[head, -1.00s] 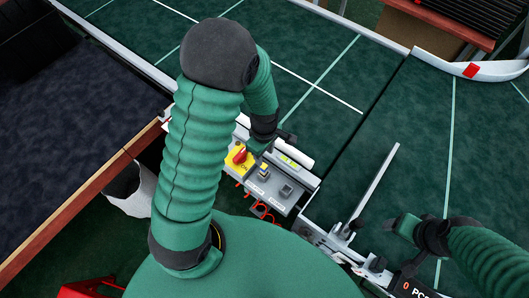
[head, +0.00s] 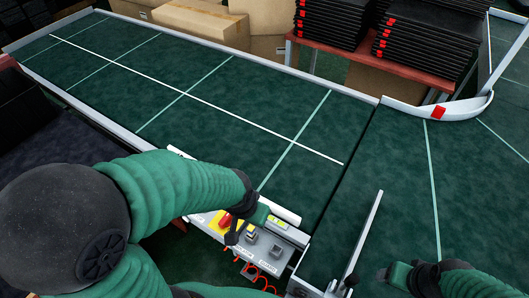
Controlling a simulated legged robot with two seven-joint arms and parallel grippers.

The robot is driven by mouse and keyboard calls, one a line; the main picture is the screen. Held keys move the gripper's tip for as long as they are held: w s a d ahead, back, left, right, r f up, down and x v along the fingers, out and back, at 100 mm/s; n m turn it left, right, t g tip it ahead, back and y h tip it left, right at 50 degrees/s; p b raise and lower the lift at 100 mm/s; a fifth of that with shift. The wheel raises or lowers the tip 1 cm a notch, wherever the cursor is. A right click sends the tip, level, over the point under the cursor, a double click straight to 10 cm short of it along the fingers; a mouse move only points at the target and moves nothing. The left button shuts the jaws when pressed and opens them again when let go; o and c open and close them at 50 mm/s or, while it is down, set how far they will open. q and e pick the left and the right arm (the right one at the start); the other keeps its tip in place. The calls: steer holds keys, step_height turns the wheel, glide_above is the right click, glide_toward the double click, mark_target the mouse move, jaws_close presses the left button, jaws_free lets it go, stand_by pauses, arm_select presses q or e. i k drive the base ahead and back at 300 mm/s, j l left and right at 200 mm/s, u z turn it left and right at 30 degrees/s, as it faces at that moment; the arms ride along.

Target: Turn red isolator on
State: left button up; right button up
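The red isolator (head: 225,220) is a red rotary knob on a yellow plate (head: 213,229), set on a grey control panel at the conveyor's near edge. My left gripper (head: 236,231) is at the knob, its dark fingers beside or around it. The fingers and my arm hide part of the knob, so I cannot tell its position or whether the fingers grip it. My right gripper (head: 388,275) is at the lower right, over the conveyor, away from the panel. Its finger gap is too small to make out.
The panel also bears switch boxes (head: 276,252) and red cables (head: 250,270) hanging below. A white guide bar (head: 366,235) stands right of it. The green conveyor (head: 200,100) is empty. Cardboard boxes (head: 200,22) and stacked black trays (head: 425,45) stand behind.

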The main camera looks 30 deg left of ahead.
mark_target(226, 220)
steer(key=j+u, duration=0.1)
steer(key=u, duration=1.2)
steer(key=i+j+u, duration=0.1)
steer(key=i+j, duration=0.15)
steer(key=j, duration=0.15)
steer(key=i+j, duration=0.3)
steer(key=j+u, duration=0.05)
steer(key=j, duration=0.1)
